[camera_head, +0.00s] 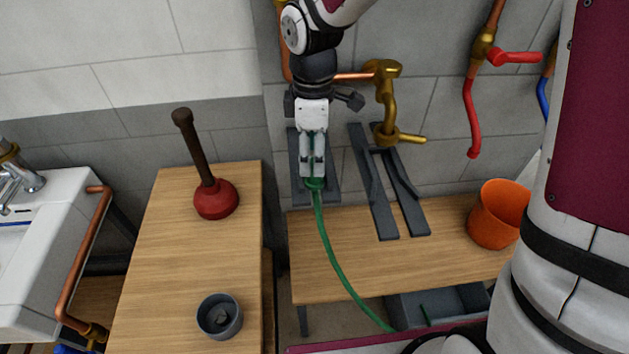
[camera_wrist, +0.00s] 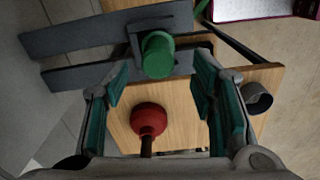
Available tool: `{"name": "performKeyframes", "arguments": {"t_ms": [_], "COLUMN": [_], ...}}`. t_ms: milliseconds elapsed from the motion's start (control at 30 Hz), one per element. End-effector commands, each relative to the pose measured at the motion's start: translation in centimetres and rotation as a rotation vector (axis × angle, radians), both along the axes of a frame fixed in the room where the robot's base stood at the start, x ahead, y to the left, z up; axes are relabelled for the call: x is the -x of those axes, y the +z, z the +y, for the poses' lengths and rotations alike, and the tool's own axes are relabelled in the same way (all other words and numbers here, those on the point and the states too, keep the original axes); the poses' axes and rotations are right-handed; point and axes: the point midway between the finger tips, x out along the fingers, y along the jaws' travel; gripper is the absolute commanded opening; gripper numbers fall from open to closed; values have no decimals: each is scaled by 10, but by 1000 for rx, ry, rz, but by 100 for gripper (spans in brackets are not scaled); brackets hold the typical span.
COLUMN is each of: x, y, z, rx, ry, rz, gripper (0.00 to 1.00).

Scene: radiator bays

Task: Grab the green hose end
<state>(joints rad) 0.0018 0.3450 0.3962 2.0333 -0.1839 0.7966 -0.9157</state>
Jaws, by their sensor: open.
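The green hose end (camera_wrist: 157,55) sits upright in a dark grey holder (camera_wrist: 62,42) in the wrist view, its round tip facing the camera. My gripper (camera_wrist: 159,72) is open, with one finger on each side of the picture and the hose end just beyond the gap between the tips. I cannot tell whether they touch it. In the head view my gripper (camera_head: 313,172) points down over the holder (camera_head: 299,165). The green hose (camera_head: 332,262) runs from there down across the bench front. My fingers hide most of the hose end there.
A second grey bracket (camera_head: 370,180) stands to the right, below a brass tap (camera_head: 386,100). An orange pot (camera_head: 495,214) is on the right of the bench (camera_head: 350,270). A red plunger (camera_head: 215,199) and a grey cup (camera_head: 219,316) stand on the left bench (camera_head: 175,250).

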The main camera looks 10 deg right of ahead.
Motion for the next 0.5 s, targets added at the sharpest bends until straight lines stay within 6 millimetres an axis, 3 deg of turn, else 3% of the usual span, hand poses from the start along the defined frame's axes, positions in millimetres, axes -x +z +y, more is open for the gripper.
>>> {"name": "performKeyframes", "arguments": {"t_ms": [300,500], "x": [-1,-2], "y": [-42,-49], "z": [-4,-5], "rx": [1,0], "ry": [1,-1], "rz": [3,0], "gripper": [51,51]}}
